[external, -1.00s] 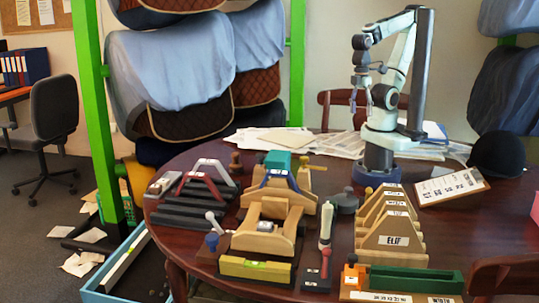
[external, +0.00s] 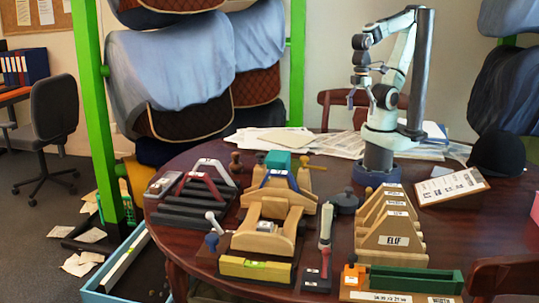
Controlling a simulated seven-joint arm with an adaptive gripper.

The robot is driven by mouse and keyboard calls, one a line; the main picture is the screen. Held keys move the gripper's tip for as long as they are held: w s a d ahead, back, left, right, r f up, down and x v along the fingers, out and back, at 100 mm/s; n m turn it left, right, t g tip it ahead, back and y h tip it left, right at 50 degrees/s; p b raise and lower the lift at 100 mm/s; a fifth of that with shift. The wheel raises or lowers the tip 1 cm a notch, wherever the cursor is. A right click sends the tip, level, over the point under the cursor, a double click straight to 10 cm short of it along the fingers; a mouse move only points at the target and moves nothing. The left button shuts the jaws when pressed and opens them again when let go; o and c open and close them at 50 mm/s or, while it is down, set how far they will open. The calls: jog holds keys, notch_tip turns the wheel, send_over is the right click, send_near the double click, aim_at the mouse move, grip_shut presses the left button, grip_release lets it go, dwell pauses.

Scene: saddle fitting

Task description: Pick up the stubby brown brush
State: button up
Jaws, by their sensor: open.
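A short, dark brown upright piece (external: 236,161) stands at the back left of the table, beside the wooden saddle forms; it may be the stubby brown brush, but it is too small to be sure. A lighter brown, knobbed upright piece (external: 304,172) stands to its right, behind the wooden forms. My gripper (external: 362,103) is open and empty. It hangs high over the back of the table, to the right of both pieces and well apart from them.
Wooden saddle forms (external: 266,240) fill the table's middle left. A stepped wooden rack (external: 390,238) stands at centre right, with a green block (external: 415,280) in front. A clipboard (external: 450,187) and a dark cap (external: 497,154) lie right. Bare table shows at right.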

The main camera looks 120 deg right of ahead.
jog(key=w+r+m+t, duration=0.3)
jog(key=w+m, duration=0.5)
jog(key=w+r+m+t, duration=0.2)
jog(key=w+r+m, duration=0.2)
jog(key=w+m, duration=0.4)
jog(key=w+d+f+m+t, duration=0.1)
jog(key=w+d+f+m, duration=0.1)
jog(key=w+d+m, duration=0.45)
jog(key=w+d+f+m, duration=0.3)
jog(key=w+d+m, duration=0.2)
jog(key=w+d, duration=0.25)
jog(key=m+g, duration=0.1)
jog(key=m, duration=0.6)
send_over(236, 163)
jog(key=s+d, duration=0.1)
jog(key=s, duration=0.2)
notch_tip(236, 163, down, 20)
jog(key=shift+w+d+r, duration=0.1)
jog(key=shift+d, duration=0.05)
jog(key=shift+w+d+f, duration=0.1)
jog(key=shift+f, duration=0.35)
jog(key=shift+g, duration=0.3)
jog(key=x, duration=0.5)
jog(key=shift+w+f, duration=0.15)
jog(key=shift+f, duration=0.15)
